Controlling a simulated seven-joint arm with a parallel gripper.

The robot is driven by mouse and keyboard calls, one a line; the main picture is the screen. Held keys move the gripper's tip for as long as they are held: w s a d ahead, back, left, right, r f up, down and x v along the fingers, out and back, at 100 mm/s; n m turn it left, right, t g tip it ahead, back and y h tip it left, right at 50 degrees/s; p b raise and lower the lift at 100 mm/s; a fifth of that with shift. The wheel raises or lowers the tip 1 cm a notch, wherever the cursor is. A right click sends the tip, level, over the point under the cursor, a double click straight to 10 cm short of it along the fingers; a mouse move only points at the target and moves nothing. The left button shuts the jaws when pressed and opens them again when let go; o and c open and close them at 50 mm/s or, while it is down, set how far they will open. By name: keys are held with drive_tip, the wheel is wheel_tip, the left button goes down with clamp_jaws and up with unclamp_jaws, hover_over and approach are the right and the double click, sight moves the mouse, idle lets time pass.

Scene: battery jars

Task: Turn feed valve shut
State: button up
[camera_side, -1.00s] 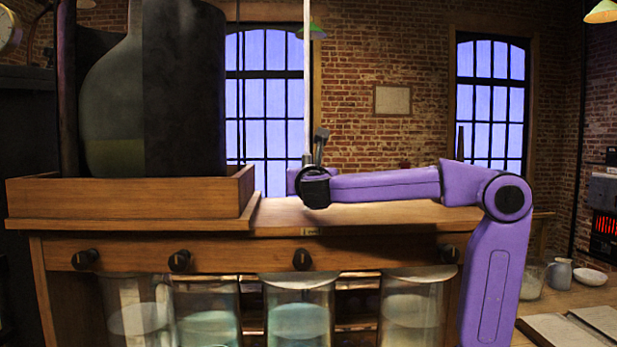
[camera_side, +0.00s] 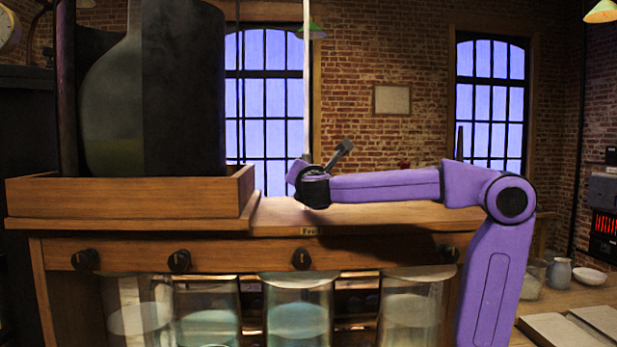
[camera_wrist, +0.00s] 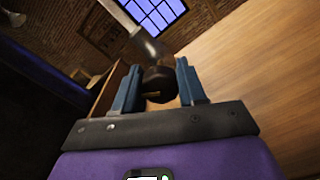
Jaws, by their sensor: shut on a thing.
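The feed valve shows in the wrist view as a dark rounded handle (camera_wrist: 158,84) with a small tan mark low on it. My gripper (camera_wrist: 158,66) is shut on this handle, one blue finger on each side. In the side view my wrist (camera_side: 314,188) is beside the white vertical pipe (camera_side: 307,90), above the bench top; it hides the fingers and the valve there. A small label (camera_side: 311,231), only partly readable, is on the bench's front edge below my wrist.
A wooden tray (camera_side: 120,203) with a large dark vessel (camera_side: 182,90) stands at left. Several black knobs, including one (camera_side: 301,259), line the bench front. Glass jars, one at centre (camera_side: 299,312), stand below. The bench top right of the pipe (camera_side: 385,217) is clear.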

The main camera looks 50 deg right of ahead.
drive_tip(key=m, duration=0.6)
drive_tip(key=shift+s+d+m, duration=0.1)
drive_tip(key=shift+m, duration=0.2)
drive_tip(key=m, duration=0.5)
drive_tip(key=shift+d+m, duration=0.1)
drive_tip(key=shift+m, duration=0.3)
drive_tip(key=o, duration=1)
drive_tip(key=shift+f, duration=0.1)
drive_tip(key=shift+s+a, duration=0.35)
drive_tip(key=shift+a, duration=0.15)
drive_tip(key=v, duration=1.6)
drive_tip(key=shift+s+a, duration=0.1)
drive_tip(key=shift+s, duration=0.1)
